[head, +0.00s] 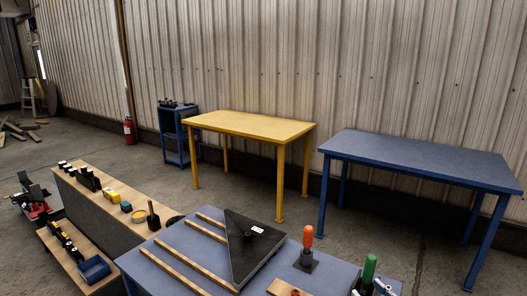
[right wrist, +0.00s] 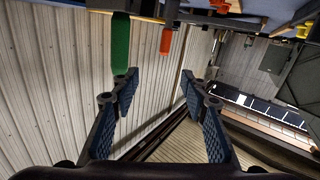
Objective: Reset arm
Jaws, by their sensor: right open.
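My right gripper (right wrist: 158,88) is open and empty in the right wrist view, its two fingers spread apart with nothing between them. In the head view only a small part of it (head: 381,287) seems to show at the bottom edge, next to a green handle (head: 370,268). The green handle also shows in the right wrist view (right wrist: 120,45), close beyond one fingertip; I cannot tell whether they touch. An orange handle (head: 308,237) stands upright on the near blue table (head: 180,246). My left gripper is not in view.
A dark panel (head: 246,262) and wooden strips (head: 172,268) lie on the near table. A wooden shelf unit (head: 110,213) with small items stands at left. A yellow table (head: 250,125) and an empty blue table (head: 420,158) stand behind, with floor between.

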